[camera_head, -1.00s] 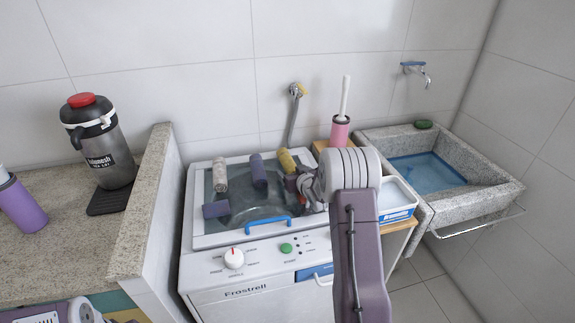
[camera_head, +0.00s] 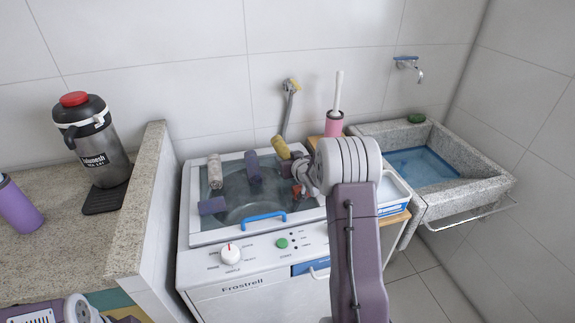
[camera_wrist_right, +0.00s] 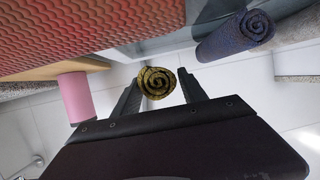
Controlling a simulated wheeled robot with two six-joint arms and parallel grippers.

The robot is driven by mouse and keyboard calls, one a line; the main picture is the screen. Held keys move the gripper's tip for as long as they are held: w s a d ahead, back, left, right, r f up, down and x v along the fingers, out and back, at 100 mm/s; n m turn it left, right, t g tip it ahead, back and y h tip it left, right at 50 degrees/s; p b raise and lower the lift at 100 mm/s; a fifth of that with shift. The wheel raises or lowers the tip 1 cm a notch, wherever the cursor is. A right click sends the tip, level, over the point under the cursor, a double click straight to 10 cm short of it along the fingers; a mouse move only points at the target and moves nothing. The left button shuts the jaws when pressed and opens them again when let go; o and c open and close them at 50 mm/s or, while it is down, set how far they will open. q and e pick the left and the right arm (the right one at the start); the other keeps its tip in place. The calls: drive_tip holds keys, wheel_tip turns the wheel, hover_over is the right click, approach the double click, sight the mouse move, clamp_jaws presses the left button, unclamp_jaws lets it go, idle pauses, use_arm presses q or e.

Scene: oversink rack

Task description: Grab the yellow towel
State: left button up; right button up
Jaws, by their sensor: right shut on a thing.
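The yellow towel (camera_head: 281,147) is a small roll at the back right of the washing machine top in the head view. In the right wrist view its spiral end (camera_wrist_right: 157,83) sits between the two fingers. My right gripper (camera_head: 297,164) reaches in from the front right and is shut on the yellow towel; its fingers are largely hidden by the wrist in the head view. My left gripper is not in view; only part of my left arm shows at the lower left.
A purple towel roll (camera_head: 253,166), a beige roll (camera_head: 215,171) and a mauve roll (camera_head: 212,206) lie on the washing machine lid (camera_head: 185,215). A red textured thing (camera_wrist_right: 90,25) is close to the wrist camera. A pink holder (camera_head: 333,123) stands behind, beside the stone sink (camera_head: 480,190).

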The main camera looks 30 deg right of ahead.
drive_tip(key=d+r+p, duration=0.5)
drive_tip(key=d+r, duration=0.2)
drive_tip(key=d, duration=0.4)
drive_tip(key=shift+s+d, duration=0.3)
drive_tip(key=shift+d, duration=0.1)
